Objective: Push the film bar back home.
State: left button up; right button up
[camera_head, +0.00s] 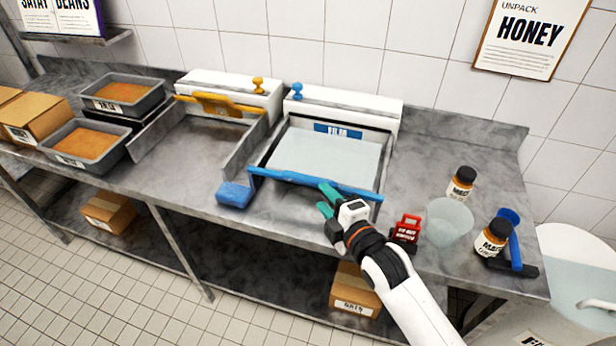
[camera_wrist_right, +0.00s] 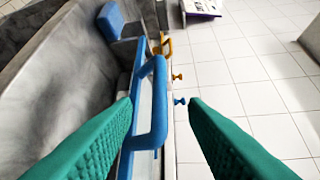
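The blue film bar (camera_head: 285,177) lies across the front of the right-hand white film dispenser (camera_head: 345,103), pulled out towards the counter's front edge. A pale film sheet (camera_head: 325,155) stretches from the dispenser to the bar. My right gripper (camera_head: 325,199), with green fingers, is open at the bar's front side, right of its middle. In the right wrist view, the bar's blue handle (camera_wrist_right: 158,112) appears between the two spread fingers (camera_wrist_right: 161,101); I cannot tell whether they touch it. My left gripper is not in view.
A blue block (camera_head: 234,195) sits left of the bar. A second dispenser with a yellow bar (camera_head: 220,104) is further left.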

aim_at(311, 183)
jog(key=p+x, duration=0.1)
jog(key=x, duration=0.8)
jog(key=shift+w+f, duration=0.1)
jog(key=shift+c, duration=0.4)
grip_shut()
